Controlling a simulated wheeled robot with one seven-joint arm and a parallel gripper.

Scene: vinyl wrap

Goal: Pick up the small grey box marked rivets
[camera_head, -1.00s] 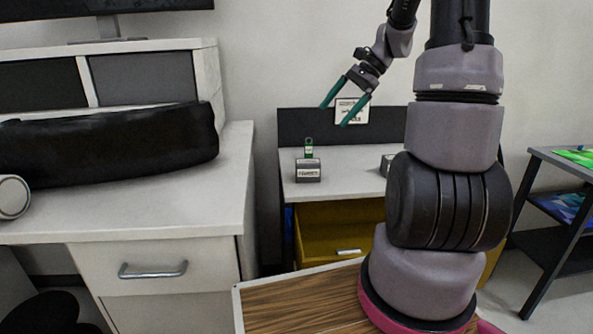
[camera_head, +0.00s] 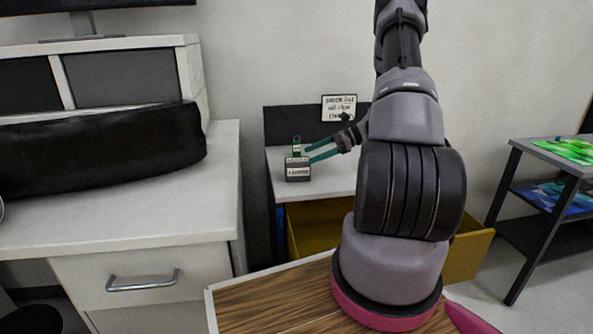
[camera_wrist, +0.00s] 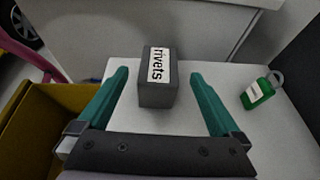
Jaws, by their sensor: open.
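The small grey box (camera_wrist: 157,95) has a white label reading "rivets" and stands on the white desk top in the wrist view. It also shows in the head view (camera_head: 298,174) near the left end of that desk. My gripper (camera_wrist: 158,75) is open, with its two green fingers on either side of the box and a gap visible on each side. In the head view my gripper (camera_head: 306,155) reaches in from the right, with its fingertips at the box. Nothing is held.
A white cabinet (camera_head: 140,235) stands left. A framed sign (camera_head: 339,108) is behind.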

